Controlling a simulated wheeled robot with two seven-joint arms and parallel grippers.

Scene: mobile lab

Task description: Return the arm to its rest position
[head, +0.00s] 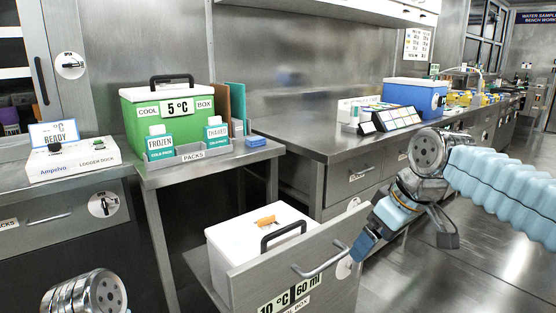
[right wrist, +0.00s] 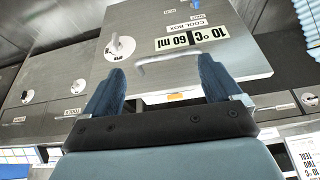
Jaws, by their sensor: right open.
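My right gripper (head: 404,240) is open and empty, to the right of the open drawer's front (head: 330,262). In the right wrist view its two blue fingers (right wrist: 160,86) stand wide apart, with the drawer's bar handle (right wrist: 168,62) beyond and between them. The handle also shows in the head view (head: 322,262), apart from the fingers. My right arm, in a light blue sleeve (head: 505,190), reaches in from the right. Only a metal joint of my left arm (head: 85,294) shows at the bottom left; its gripper is out of view.
The open drawer, labelled 10°C 60 ml, holds a white cool box (head: 250,232) with an orange item (head: 265,221) on its lid. A green cool box (head: 150,118) and cold packs stand on the side table (head: 200,172). A steel bench (head: 300,138) runs right. The right floor (head: 480,270) is clear.

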